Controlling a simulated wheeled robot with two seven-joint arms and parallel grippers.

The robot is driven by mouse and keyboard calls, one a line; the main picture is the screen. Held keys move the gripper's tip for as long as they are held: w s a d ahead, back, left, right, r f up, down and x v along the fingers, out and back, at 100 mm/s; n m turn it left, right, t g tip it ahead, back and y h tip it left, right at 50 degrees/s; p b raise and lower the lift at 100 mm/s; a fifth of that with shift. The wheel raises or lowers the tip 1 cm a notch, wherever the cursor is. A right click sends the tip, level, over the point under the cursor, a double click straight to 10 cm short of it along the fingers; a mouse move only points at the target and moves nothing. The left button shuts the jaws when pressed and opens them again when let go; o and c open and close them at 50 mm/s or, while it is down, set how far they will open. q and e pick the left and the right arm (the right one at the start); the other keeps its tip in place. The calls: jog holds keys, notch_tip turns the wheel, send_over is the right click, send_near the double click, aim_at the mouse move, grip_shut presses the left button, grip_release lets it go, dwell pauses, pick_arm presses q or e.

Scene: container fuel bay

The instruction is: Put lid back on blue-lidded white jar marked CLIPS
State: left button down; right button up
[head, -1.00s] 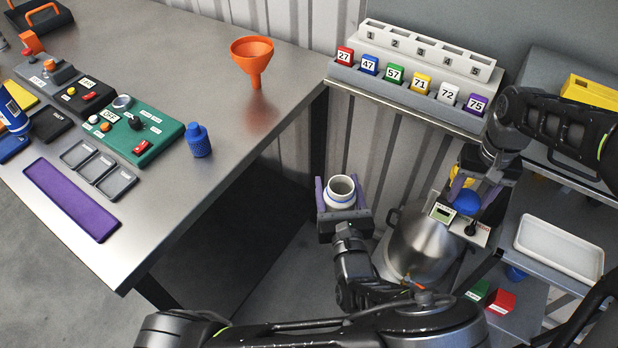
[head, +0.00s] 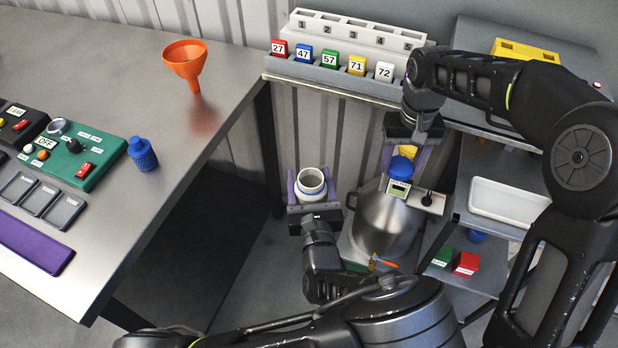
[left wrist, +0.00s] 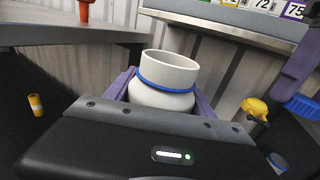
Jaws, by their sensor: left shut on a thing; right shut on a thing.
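The white jar (head: 311,182) is open at the top, with a blue ring round its neck. My left gripper (head: 312,196) is shut on it and holds it upright; it fills the middle of the left wrist view (left wrist: 165,82). No CLIPS marking can be read on it from here. My right gripper (head: 402,158) is shut on the blue lid (head: 402,169), held to the right of the jar and apart from it, above a steel pot. The right gripper's purple finger and the blue lid's edge (left wrist: 302,106) show at the right of the left wrist view.
A rack of numbered blocks (head: 340,76) is at the back. The metal table (head: 190,150) lies left, with an orange funnel (head: 185,62). A white tray (head: 505,203) is on the right shelf.

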jog(key=s+a+r+n, duration=0.1)
jog(key=a+r+n, duration=0.25)
jog(key=a, duration=0.85)
notch_tip(320, 180, up, 4)
jog(key=n, duration=0.3)
send_over(312, 172)
jog(key=shift+s+r+n, duration=0.35)
jog(key=shift+s+n, duration=0.05)
jog(key=shift+s, duration=0.25)
jog(key=shift+s+r+n, duration=0.3)
jog(key=shift+s+n, duration=0.05)
jog(key=shift+s, duration=0.25)
jog(key=shift+f, duration=0.15)
jog(key=shift+f, duration=1.85)
jog(key=shift+f, duration=0.15)
jog(key=shift+f, duration=0.75)
jog(key=shift+f, duration=0.6)
